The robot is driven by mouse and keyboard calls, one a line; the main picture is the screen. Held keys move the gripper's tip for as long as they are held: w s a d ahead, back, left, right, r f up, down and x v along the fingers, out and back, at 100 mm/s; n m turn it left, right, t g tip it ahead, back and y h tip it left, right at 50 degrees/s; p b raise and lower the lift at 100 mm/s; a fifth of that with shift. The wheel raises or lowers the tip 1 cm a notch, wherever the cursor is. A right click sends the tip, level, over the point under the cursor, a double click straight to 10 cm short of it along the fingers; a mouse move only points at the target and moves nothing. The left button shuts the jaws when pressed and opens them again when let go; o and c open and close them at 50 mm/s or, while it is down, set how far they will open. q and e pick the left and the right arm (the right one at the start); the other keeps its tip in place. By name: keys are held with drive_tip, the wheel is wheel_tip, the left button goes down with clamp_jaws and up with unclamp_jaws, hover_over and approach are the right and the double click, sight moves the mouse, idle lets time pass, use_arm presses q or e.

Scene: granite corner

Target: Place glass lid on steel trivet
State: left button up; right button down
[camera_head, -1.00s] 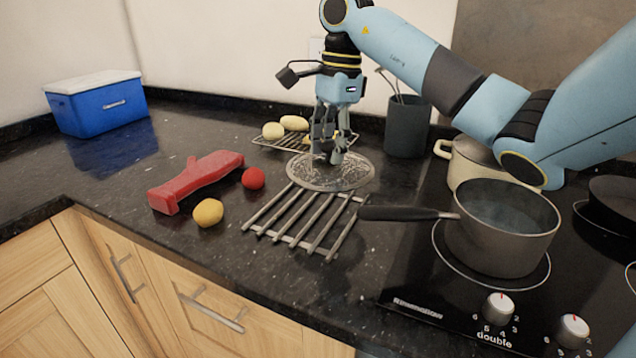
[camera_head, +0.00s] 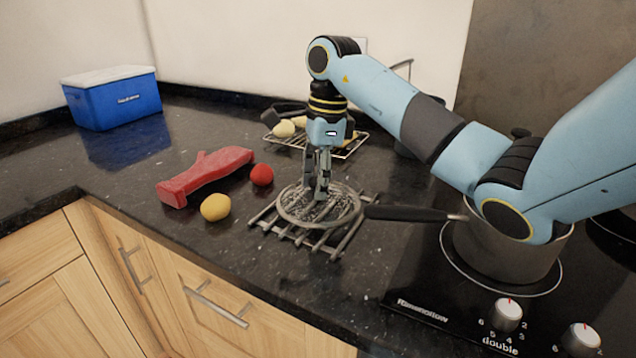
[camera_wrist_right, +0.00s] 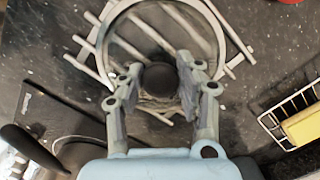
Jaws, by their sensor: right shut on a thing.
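The glass lid (camera_head: 340,208) is a clear round disc with a metal rim. It lies over the steel trivet (camera_head: 268,222), a rack of parallel bars, and looks level. Whether it rests on the bars or hangs just above them I cannot tell. My right gripper (camera_head: 318,194) points down over the lid and is shut on its dark knob. In the right wrist view the knob (camera_wrist_right: 160,78) sits between the fingers, with the lid's rim (camera_wrist_right: 213,22) around it and trivet bars (camera_wrist_right: 85,44) beyond the rim. My left gripper is not in view.
A saucepan (camera_head: 495,250) stands on the hob, its black handle (camera_head: 410,213) reaching close to the lid's right side. A wire rack (camera_head: 352,148) with pale items is behind.

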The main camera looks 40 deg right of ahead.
drive_tip(key=shift+f, duration=0.35)
drive_tip(key=c, duration=0.9)
unclamp_jaws()
drive_tip(key=shift+r, duration=0.25)
drive_tip(key=r, duration=0.4)
drive_tip(key=shift+s+d+r+b, duration=0.1)
drive_tip(key=shift+d+r+b, duration=0.2)
drive_tip(key=shift+b, duration=0.1)
drive_tip(key=r+p, duration=0.6)
drive_tip(key=r, duration=0.1)
drive_tip(key=shift+s+d, duration=0.25)
drive_tip(key=shift+d, duration=0.05)
